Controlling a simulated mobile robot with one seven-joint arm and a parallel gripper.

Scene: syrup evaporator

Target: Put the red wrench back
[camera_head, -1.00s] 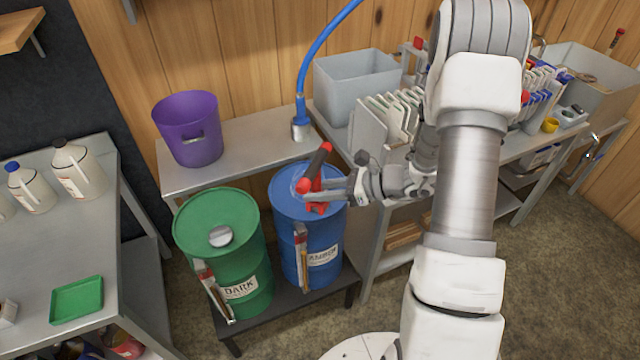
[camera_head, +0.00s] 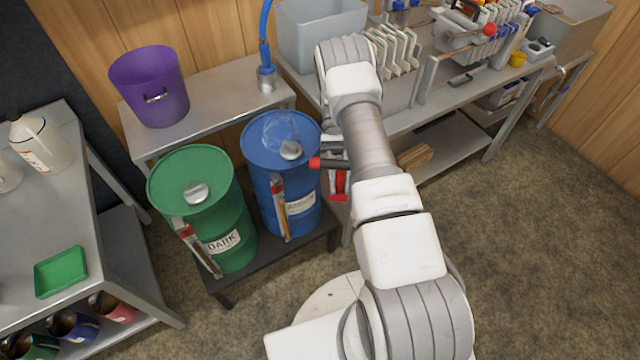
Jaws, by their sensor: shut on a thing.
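The red wrench (camera_head: 341,184), with a black handle and red end, shows just right of the blue drum (camera_head: 262,190) labelled AMBER. It looks held in the air at about the drum's upper side; whether it touches the drum I cannot tell. My gripper is mostly hidden behind my own arm, shut on the wrench. The blue drum has a grey cap (camera_head: 291,150) on its lid. The green drum (camera_head: 190,165), labelled DARK, stands left of it with a similar cap (camera_head: 196,194).
Both drums stand on a low dark stand (camera_head: 262,262). A purple bucket (camera_head: 150,90) is on the shelf behind. The right-hand bench (camera_head: 440,112) holds a grey tub (camera_head: 310,40), white racks and small tools. A green tray (camera_head: 61,271) lies on the left table. The floor at right is clear.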

